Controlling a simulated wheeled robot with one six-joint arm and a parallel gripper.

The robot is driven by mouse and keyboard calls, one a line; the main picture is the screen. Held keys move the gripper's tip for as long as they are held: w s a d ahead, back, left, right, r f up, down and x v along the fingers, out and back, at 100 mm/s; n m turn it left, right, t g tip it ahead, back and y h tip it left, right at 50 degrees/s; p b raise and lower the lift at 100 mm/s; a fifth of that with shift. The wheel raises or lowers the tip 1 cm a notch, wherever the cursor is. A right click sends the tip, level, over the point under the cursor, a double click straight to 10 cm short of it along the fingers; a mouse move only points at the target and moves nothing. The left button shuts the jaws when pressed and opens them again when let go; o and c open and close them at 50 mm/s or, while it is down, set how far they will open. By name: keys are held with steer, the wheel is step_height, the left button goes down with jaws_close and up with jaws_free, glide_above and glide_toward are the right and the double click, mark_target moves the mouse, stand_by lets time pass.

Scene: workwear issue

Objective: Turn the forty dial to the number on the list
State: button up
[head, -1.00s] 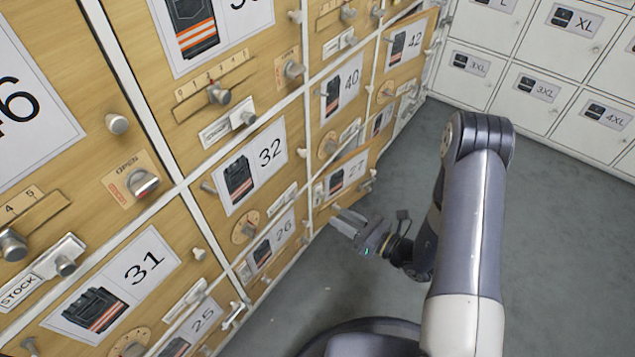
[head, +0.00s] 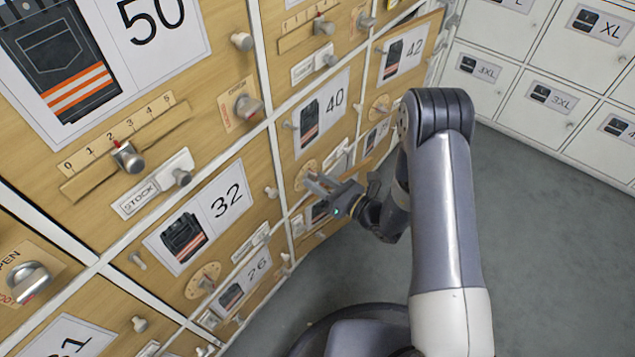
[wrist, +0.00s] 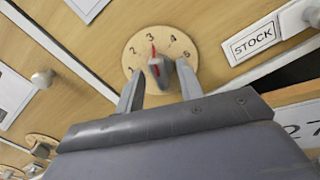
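The forty dial (wrist: 137,45) is a round wooden disc with numbers, in the upper middle of the wrist view. Its grey knob (wrist: 161,75) has a red mark that points at about 3. In the head view the dial (head: 304,172) sits below the label 40 (head: 320,112), partly behind my gripper. My gripper (wrist: 157,92) is open, with one finger on each side of the knob's lower end; I cannot tell whether they touch it. My gripper also shows at the dial in the head view (head: 313,184). No list can be made out in either view.
A STOCK plate (wrist: 252,41) is right of the dial. A locker labelled 27 (wrist: 302,128) lies at the lower right, beside a dark gap. Locker 32 (head: 205,215) is to the left, with its own dial and knobs. Grey floor (head: 540,260) is clear at right.

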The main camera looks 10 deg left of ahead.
steer(key=shift+w+a, duration=0.15)
steer(key=shift+a, duration=0.15)
steer(key=shift+c, duration=0.4)
jaws_close()
